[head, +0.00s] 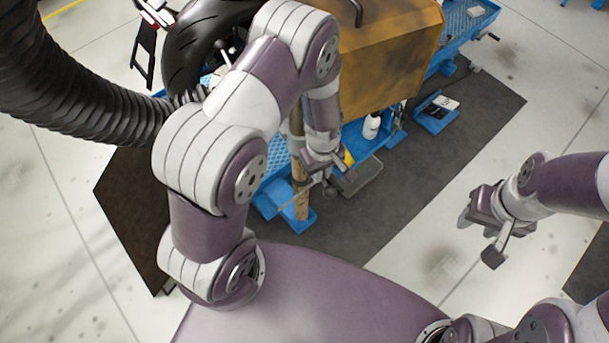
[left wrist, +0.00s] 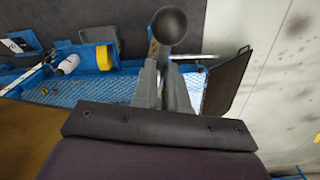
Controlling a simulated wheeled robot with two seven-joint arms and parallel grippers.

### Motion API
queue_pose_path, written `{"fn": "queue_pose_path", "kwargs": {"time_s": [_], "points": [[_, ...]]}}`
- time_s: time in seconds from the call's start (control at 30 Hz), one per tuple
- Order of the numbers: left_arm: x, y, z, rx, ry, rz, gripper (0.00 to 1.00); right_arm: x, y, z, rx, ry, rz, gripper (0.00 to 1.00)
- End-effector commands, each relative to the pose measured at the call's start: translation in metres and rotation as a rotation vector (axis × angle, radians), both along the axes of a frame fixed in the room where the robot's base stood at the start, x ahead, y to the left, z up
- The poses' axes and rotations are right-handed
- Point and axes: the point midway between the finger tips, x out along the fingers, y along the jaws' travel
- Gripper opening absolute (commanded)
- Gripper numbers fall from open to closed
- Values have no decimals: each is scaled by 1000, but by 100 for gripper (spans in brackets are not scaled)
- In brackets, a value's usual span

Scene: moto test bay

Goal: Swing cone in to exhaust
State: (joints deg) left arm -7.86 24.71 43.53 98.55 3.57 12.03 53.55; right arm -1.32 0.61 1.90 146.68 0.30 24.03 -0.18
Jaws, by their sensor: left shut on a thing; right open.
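My left gripper (head: 322,170) is in the middle of the head view, beside a tan upright post (head: 300,190). In the left wrist view its fingers (left wrist: 166,88) are shut on a handle with a dark round knob (left wrist: 168,24) beyond the fingertips. What the handle joins to is hidden. A thick black ribbed hose (head: 75,95) comes in from the left and ends behind my left arm. I cannot make out the cone or the exhaust; my left arm covers that area. My right gripper (head: 482,233) is open and empty over the floor at the right.
A black tyre (head: 200,40) and an orange-brown box-like body (head: 390,55) stand on a blue bench (head: 465,22). A white bottle (head: 371,126) and a grey flat plate (head: 362,177) are near my left gripper.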

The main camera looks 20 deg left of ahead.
Motion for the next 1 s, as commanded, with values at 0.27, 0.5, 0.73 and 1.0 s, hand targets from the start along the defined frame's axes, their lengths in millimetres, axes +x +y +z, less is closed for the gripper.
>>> {"fn": "queue_pose_path", "kwargs": {"time_s": [0.27, 0.5, 0.73, 1.0], "points": [[29, -19, 1, -2, -3, 260, 0, 0, 0, 7, 0, 0, 0, 43], [54, -28, 0, -3, -5, 479, 0, 0, 0, 1, 0, 0, 0, 43], [75, -30, 0, -5, -4, 653, 0, 0, 0, -6, 0, 0, 0, 43], [90, -30, 1, -5, -4, 781, 0, 0, 0, -12, 0, 0, 0, 43]]}}
